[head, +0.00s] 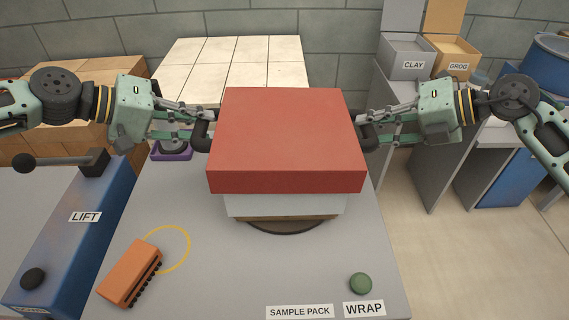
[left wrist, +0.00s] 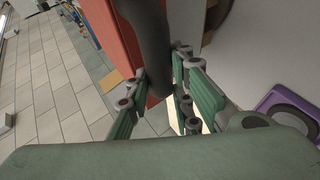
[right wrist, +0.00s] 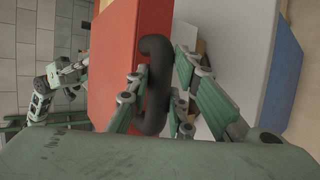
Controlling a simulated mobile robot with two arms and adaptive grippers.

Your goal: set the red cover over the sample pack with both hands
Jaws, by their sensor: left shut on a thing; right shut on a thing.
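The red cover (head: 287,140) is a wide box with a dark handle on each side. It is level above the white sample pack (head: 285,205), whose lower part shows below the cover's front edge. I cannot tell whether the cover rests on the pack. The pack stands on a thin brown base over a dark round plate (head: 287,227). My left gripper (head: 200,131) is shut on the left handle, also seen in the left wrist view (left wrist: 150,45). My right gripper (head: 371,131) is shut on the right handle, also seen in the right wrist view (right wrist: 156,85).
An orange brush (head: 130,272) and a yellow ring (head: 166,228) lie front left on the grey table. A green button (head: 360,283) is by the WRAP label. A blue LIFT unit (head: 85,240) with a lever stands left. A purple item (head: 172,153) sits behind, below my left gripper.

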